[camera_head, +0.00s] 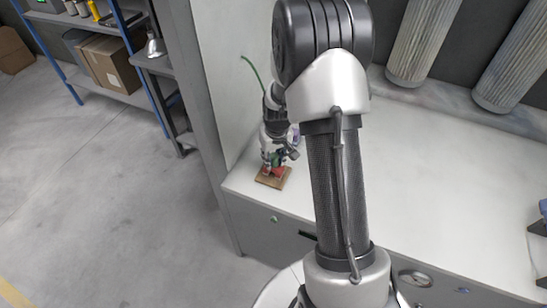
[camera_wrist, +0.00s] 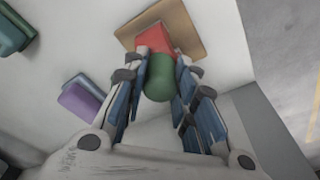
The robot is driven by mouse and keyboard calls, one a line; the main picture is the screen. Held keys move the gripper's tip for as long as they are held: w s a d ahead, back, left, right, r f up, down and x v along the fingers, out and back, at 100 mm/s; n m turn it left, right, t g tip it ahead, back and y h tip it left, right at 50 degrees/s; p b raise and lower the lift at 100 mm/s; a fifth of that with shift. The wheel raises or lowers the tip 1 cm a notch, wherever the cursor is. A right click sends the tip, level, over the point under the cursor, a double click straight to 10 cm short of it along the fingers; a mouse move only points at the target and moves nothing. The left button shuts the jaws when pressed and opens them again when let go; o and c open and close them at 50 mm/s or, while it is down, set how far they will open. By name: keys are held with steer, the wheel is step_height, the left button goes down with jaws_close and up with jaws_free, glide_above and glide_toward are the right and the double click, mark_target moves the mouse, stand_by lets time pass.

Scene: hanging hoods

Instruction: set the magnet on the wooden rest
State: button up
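The magnet, a bar with a red end and a rounded green end, shows between my fingers in the wrist view (camera_wrist: 158,78), and its red part also shows in the head view (camera_head: 278,171). My gripper (camera_wrist: 163,65) has its blue-padded fingers close on both sides of it and looks shut on it. The wooden rest (camera_wrist: 198,30) is a flat tan board; in the head view (camera_head: 264,180) it lies on the bench near its left front edge. The red end is over the board and looks at or very near its surface; exact contact is hidden.
A purple block (camera_wrist: 80,102) lies on the bench left of my fingers in the wrist view, with a teal object (camera_wrist: 12,32) farther off. The bench (camera_head: 440,160) is largely clear to the right. A grey upright panel (camera_head: 195,100) stands close left of the gripper.

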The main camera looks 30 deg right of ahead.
steer(key=o, duration=0.4)
steer(key=shift+o, duration=0.2)
step_height(320, 180, up, 12)
steer(key=s+p, duration=0.2)
steer(key=p, duration=0.2)
step_height(320, 180, up, 9)
glide_above(276, 168)
steer(key=s+a, duration=0.3)
steer(key=a, duration=0.2)
steer(key=s+a+r+t, duration=0.1)
steer(key=s+a+r, duration=0.2)
steer(key=s, duration=0.4)
steer(key=s+a+r+n+t, duration=0.1)
steer(key=s+a+r, duration=0.2)
steer(key=s, duration=0.4)
steer(key=s+a+r, duration=0.3)
steer(key=s+r, duration=0.1)
steer(key=s, duration=0.3)
steer(key=shift+t, duration=0.4)
